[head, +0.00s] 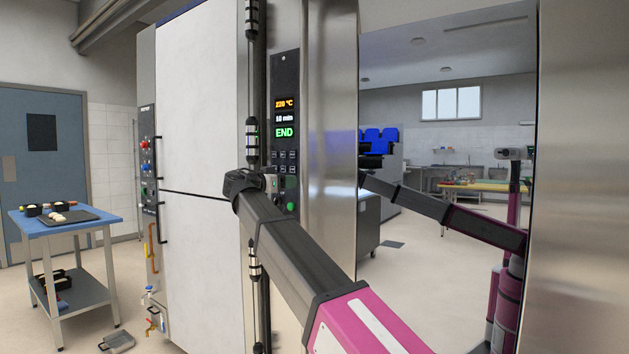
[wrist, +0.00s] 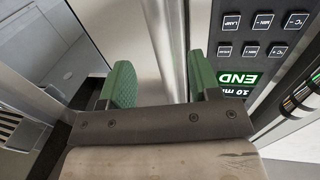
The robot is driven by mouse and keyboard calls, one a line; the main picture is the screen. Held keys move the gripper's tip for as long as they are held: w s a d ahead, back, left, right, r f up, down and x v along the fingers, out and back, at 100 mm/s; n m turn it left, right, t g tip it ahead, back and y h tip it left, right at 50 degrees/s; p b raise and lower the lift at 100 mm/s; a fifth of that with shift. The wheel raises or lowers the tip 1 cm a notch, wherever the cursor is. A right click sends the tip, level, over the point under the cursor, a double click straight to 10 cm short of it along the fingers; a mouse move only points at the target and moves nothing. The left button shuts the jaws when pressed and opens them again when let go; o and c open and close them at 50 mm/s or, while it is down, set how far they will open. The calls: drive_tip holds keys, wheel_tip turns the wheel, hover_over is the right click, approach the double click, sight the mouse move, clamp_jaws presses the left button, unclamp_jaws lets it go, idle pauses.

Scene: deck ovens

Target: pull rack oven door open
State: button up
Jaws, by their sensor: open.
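The rack oven door (head: 330,130) appears as a tall brushed-steel face with a large mirror-like window (head: 450,150) that reflects the room and my arm. It looks shut. A control panel (head: 286,90) reading 220 °C, 10 min and END stands left of it; the panel also shows upside down in the wrist view (wrist: 250,50). My gripper (head: 242,182) is in front of the panel's lower left, its fingertips hidden in the head view. In the wrist view my gripper (wrist: 160,82) has its green fingers wide apart, with no object held between them. I cannot make out a door handle for certain.
A black vertical bar with silver collars (head: 252,80) runs left of the panel, close by my gripper. A white cabinet (head: 205,120) with knobs and valves is further left. A blue-topped cart (head: 65,222) stands on open floor at far left.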

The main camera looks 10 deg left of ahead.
drive_tip(key=x, duration=1)
drive_tip(key=shift+w+d, duration=0.2)
drive_tip(key=shift+w, duration=0.05)
